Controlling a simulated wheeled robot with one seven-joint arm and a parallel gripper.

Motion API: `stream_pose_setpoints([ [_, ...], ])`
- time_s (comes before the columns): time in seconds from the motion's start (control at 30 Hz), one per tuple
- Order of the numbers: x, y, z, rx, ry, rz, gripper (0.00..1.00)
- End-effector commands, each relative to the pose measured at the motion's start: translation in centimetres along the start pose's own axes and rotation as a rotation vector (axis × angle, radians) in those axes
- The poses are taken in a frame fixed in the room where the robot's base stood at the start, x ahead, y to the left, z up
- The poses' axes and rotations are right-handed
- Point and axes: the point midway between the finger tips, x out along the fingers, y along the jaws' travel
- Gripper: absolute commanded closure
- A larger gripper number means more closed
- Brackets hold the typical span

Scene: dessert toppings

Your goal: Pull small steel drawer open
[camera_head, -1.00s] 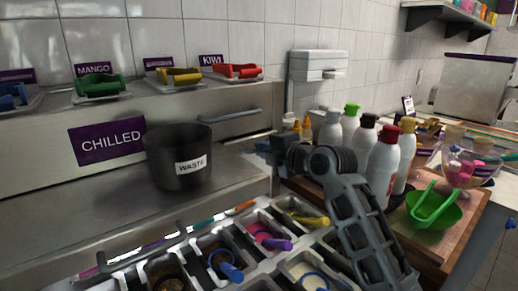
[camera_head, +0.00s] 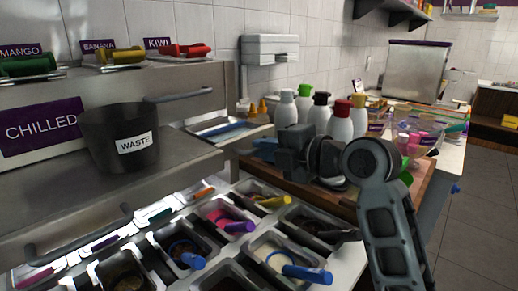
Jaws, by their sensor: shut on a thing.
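The small steel drawer (camera_head: 245,131) shows at the right end of the chilled unit, beside the bottles. It stands out from the unit, and a strip of its inside with something blue in it is visible. My gripper (camera_head: 264,150) is at its front, low and to the right, with bluish fingertips close against it. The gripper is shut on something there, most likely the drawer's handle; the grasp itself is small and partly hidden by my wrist.
Topping bins (camera_head: 195,243) with coloured scoops fill the front counter. A black waste bin (camera_head: 122,138) stands on the steel ledge. Several bottles (camera_head: 340,122) stand close behind my wrist. A wooden board (camera_head: 425,185) lies under my arm. Floor is free at far right.

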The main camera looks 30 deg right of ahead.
Motion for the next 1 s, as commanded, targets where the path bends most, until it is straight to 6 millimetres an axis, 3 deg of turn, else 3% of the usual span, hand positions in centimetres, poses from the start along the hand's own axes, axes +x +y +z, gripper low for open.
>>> stream_pose_setpoints([
  [0.27, 0.0, -0.1, 0.0, 0.001, 0.001, -0.003, 1.00],
  [0.3, 0.0, -0.1, 0.0, 0.001, 0.001, -0.002, 0.87],
  [0.53, 0.0, -0.1, 0.0, 0.001, 0.001, -0.001, 0.65],
  [0.83, -0.3, -0.1, 0.0, 0.001, 0.000, 0.000, 0.64],
  [1.0, -2.4, -0.1, 0.1, 0.001, -0.002, 0.000, 0.64],
])
